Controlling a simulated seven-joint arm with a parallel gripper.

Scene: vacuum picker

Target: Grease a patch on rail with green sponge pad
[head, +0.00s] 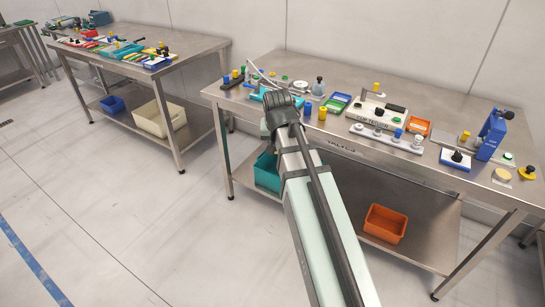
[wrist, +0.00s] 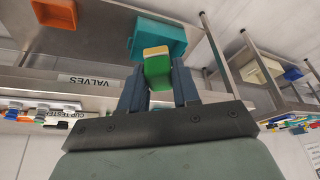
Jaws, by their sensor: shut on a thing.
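In the wrist view my gripper (wrist: 159,85) is shut on a green pad (wrist: 158,77) with a pale yellow-and-white end. The pad sticks out between the two dark fingers, clear of any surface that I can make out. In the head view my arm reaches to the left front of the steel bench (head: 300,123), and its wrist hides the fingers and the pad. A flat metal strip beside the blue upright device (head: 491,134) at the bench's right end may be the rail (head: 447,140); I cannot tell for sure. The wrist view does not show it clearly.
A white block marked CUP TESTER (head: 376,113), a grey bar with several knobs (head: 384,137) and small coloured parts crowd the bench. Below are a teal bin (head: 267,172) and an orange bin (head: 385,223). A second cluttered bench (head: 190,47) stands left, across clear floor.

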